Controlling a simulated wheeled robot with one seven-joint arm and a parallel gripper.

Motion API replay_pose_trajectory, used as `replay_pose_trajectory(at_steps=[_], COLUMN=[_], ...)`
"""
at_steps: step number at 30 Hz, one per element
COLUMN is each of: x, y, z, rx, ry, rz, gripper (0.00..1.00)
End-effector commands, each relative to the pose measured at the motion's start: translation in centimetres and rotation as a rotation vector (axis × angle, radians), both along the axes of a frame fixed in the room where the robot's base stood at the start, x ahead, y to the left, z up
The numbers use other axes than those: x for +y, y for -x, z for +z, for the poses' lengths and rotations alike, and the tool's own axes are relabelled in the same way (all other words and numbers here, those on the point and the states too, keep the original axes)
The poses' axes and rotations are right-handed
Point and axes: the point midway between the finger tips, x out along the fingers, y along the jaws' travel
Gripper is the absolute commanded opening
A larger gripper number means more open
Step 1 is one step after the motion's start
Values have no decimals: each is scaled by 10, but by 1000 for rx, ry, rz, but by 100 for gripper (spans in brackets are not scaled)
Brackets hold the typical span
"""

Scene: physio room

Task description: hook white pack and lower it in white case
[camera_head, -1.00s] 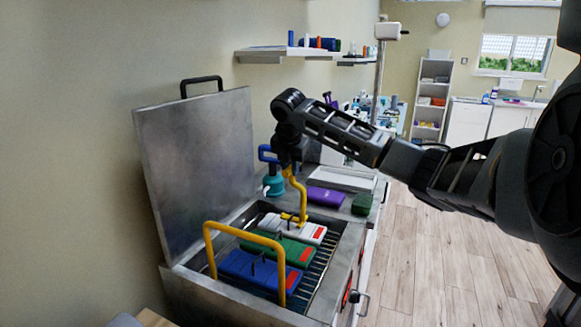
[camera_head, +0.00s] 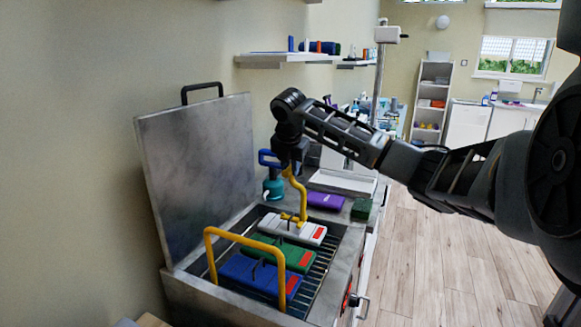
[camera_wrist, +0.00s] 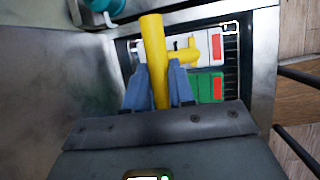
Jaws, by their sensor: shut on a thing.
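My gripper (camera_head: 291,166) is shut on a yellow hook tool (camera_head: 297,190) and holds it upright over the open steel tank. The white pack (camera_head: 308,232), with a red label, lies flat in the tank behind the green and blue packs. The hook's lower end is at the top of the white pack; I cannot tell whether it has caught the pack's loop. In the wrist view the yellow shaft (camera_wrist: 154,50) stands between my fingers, with the white pack (camera_wrist: 197,40) beyond it. A white, shallow, open case (camera_head: 342,180) stands on the counter behind the purple pack.
The tank holds a green pack (camera_head: 283,252) and a blue pack (camera_head: 262,275) under a yellow arched handle (camera_head: 245,237). Its raised lid (camera_head: 198,165) stands at the left. A purple pack (camera_head: 325,201), a green block (camera_head: 361,209) and a teal bottle (camera_head: 273,187) are on the counter.

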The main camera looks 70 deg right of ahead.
Motion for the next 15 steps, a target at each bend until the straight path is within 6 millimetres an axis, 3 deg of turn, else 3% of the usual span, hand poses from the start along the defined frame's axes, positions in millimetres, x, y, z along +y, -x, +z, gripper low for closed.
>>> replay_pose_trajectory(at_steps=[9,15], x=[-1,-1], y=[0,0], z=[3,15], rx=[-2,-2], ry=[2,3], rz=[0,-1], gripper=[0,0])
